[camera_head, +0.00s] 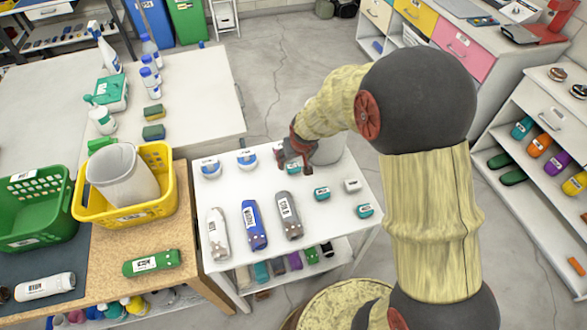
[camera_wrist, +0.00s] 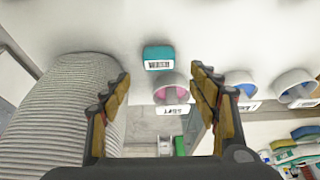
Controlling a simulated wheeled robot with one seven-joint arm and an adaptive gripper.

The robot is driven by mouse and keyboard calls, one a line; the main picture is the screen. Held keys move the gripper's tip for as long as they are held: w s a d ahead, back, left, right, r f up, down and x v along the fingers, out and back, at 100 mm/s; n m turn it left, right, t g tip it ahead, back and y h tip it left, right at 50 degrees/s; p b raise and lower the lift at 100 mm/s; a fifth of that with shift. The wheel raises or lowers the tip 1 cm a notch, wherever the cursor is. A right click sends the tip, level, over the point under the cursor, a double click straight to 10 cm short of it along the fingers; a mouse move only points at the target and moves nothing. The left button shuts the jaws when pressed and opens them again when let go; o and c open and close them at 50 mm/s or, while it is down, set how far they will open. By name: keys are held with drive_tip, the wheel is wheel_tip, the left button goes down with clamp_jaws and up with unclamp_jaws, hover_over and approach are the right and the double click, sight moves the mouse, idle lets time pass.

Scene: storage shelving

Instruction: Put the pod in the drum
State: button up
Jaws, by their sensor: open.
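My gripper (camera_head: 293,162) is open and empty over the back of the white table; in the wrist view its fingers (camera_wrist: 165,85) stand apart. Between them in that view are a small teal labelled block (camera_wrist: 158,55) and a round white piece with a pink face (camera_wrist: 168,88), both apart from the fingers. Similar small teal blocks (camera_head: 321,193) lie on the table. A ribbed pale grey cylinder, drum-like, (camera_wrist: 62,110) stands beside the gripper; it shows partly behind my arm in the head view (camera_head: 330,152). I cannot tell which piece is the pod.
Two round white-and-blue pieces (camera_head: 247,160) sit left of my gripper. Three bottles (camera_head: 254,225) lie along the table front. A yellow basket (camera_head: 165,205) holding a grey bin (camera_head: 120,178) and a green basket (camera_head: 50,235) stand left. Shelving is at right.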

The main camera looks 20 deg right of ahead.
drive_tip(key=b+x, duration=0.1)
drive_tip(key=x, duration=0.3)
drive_tip(key=shift+w+f, duration=0.1)
drive_tip(key=shift+f, duration=0.05)
drive_tip(key=shift+c, duration=1.2)
drive_tip(key=c, duration=0.9)
